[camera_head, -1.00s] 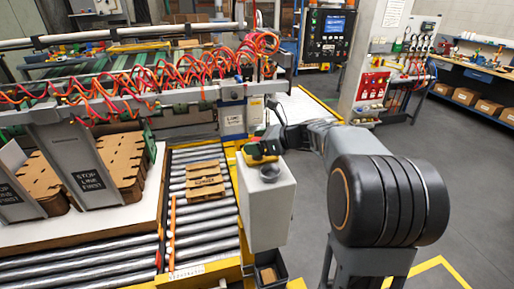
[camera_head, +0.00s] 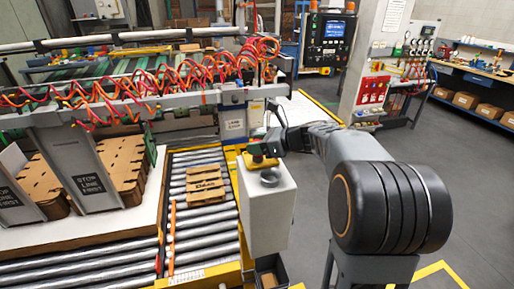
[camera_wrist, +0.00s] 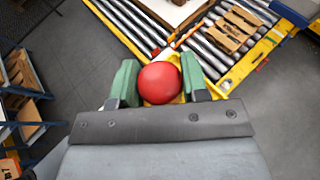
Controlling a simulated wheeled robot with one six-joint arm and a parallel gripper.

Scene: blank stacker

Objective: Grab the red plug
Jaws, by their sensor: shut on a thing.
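The red plug (camera_wrist: 158,85) shows in the wrist view as a round, smooth red head. My gripper (camera_wrist: 161,78) is shut on it, with one green finger pad on each side of the head. Some yellow shows just behind the head; whether the plug touches it I cannot tell. In the head view, my gripper (camera_head: 262,146) is above the top of a white box-shaped post (camera_head: 266,215). A small patch of red shows there over a yellow piece (camera_head: 259,162), partly hidden by my gripper.
A grey round cup-like part (camera_head: 269,177) is on the post's top. A roller conveyor (camera_head: 205,225) with a small brown pallet (camera_head: 206,188) runs to the left. Coiled orange hoses hang from a frame behind. Open grey floor (camera_head: 460,185) lies to the right.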

